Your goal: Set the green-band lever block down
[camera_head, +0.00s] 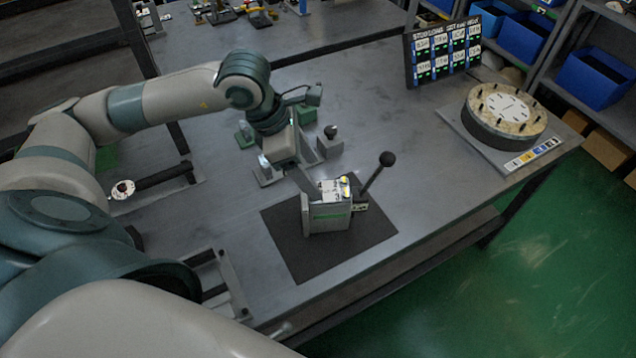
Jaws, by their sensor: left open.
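The green-band lever block (328,216) is a grey block with a green stripe on its front face. It stands upright on a dark mat (283,237) on the grey workbench. Its black ball-topped lever (374,176) leans up to the right. I cannot tell whether that finger touches the block. My right gripper is not in view.
Small grey blocks, one with a dark knob (330,143), stand behind my left gripper. A round dial fixture (503,112) sits at the bench's right end, with a dark display board (443,53) behind. Bare bench lies between the mat and the dial.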

